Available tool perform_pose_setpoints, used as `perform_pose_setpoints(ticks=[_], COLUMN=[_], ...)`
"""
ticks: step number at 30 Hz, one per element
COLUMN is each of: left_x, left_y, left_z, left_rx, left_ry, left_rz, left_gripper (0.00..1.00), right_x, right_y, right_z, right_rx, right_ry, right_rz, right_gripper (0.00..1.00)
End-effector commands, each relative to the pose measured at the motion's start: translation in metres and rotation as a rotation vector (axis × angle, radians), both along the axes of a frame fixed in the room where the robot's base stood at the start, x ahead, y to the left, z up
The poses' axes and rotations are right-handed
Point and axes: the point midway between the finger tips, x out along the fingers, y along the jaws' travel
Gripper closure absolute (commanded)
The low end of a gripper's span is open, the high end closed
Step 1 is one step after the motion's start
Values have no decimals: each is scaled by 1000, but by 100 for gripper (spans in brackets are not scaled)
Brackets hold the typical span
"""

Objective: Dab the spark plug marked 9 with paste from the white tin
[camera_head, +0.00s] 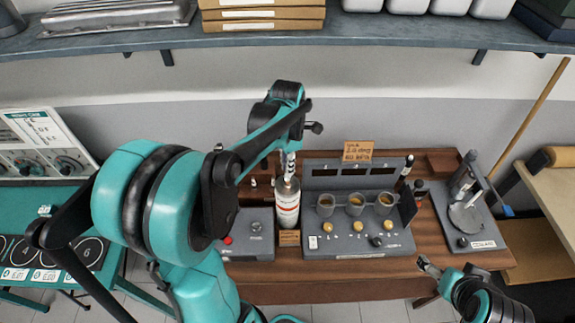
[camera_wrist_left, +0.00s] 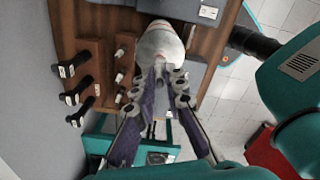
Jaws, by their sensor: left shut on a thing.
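My left gripper (camera_head: 290,160) points down at the top of a white canister (camera_head: 287,207) with red lettering. In the left wrist view its fingers (camera_wrist_left: 170,78) close at the narrow end of the canister's rounded pale top (camera_wrist_left: 160,46); the exact contact is partly hidden. My right gripper (camera_head: 428,266) is low at the right, in front of the bench, and looks empty; its finger gap is too small to judge. I cannot pick out a spark plug marked 9 or a white tin with certainty.
A grey fixture (camera_head: 318,242) holds three cups with tan contents behind yellow knobs. A grey box (camera_head: 246,245) with a red button stands to its left, a grey stand (camera_head: 480,232) to its right. A shelf (camera_head: 400,32) overhangs the bench.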

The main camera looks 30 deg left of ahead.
Motion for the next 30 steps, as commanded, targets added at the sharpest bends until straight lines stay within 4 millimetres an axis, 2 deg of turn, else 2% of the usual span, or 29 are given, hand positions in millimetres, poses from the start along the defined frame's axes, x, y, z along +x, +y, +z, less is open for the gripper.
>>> perform_pose_setpoints(ticks=[17,30], left_x=[-1,0], left_y=[0,0], left_z=[-1,33], left_rx=[0,-1], left_ry=[1,1], left_rz=[0,0], left_gripper=[100,100], right_x=[0,0], right_y=[0,0], right_z=[0,25], right_rx=[0,0], right_ry=[0,0], right_rz=[0,0], right_gripper=[11,11])
